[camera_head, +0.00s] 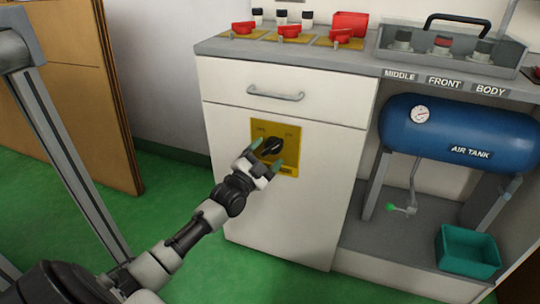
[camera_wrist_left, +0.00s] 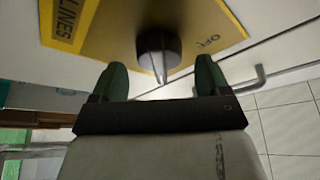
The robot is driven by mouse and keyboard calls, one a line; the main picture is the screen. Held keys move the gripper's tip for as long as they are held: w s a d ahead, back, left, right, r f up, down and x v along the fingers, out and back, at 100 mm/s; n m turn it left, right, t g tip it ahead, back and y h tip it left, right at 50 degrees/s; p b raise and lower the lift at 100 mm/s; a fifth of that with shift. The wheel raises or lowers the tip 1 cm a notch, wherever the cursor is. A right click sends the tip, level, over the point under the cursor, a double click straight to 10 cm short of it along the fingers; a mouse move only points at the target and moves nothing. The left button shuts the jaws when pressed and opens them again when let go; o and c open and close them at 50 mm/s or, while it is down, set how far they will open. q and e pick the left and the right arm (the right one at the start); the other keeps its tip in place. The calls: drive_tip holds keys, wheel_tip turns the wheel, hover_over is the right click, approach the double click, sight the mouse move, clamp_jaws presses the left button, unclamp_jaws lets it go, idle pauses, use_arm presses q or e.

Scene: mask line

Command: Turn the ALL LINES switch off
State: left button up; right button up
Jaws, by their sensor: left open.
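The ALL LINES switch is a black rotary knob (camera_head: 272,146) on a yellow plate (camera_head: 290,168) fixed to the white cabinet door. In the head view the knob's bar lies tilted, its upper end to the right. My left gripper (camera_head: 266,158) is open in front of the plate, its green-tipped fingers on either side of the knob. In the left wrist view the knob (camera_wrist_left: 158,52) stands beyond and between the fingertips (camera_wrist_left: 160,80), with a visible gap to each. "LINES" and "OFF" show on the plate (camera_wrist_left: 110,35). My right gripper is out of view.
A drawer handle (camera_head: 276,93) sits above the plate. Red valve handles (camera_head: 243,28) stand on the grey counter (camera_head: 215,45). A blue air tank (camera_head: 450,130) and a teal bin (camera_head: 467,252) are at right. Green floor is clear in front.

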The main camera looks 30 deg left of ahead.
use_arm(q)
drive_tip(key=shift+x, duration=0.85)
drive_tip(key=c, duration=0.9)
drive_tip(key=shift+o, duration=0.2)
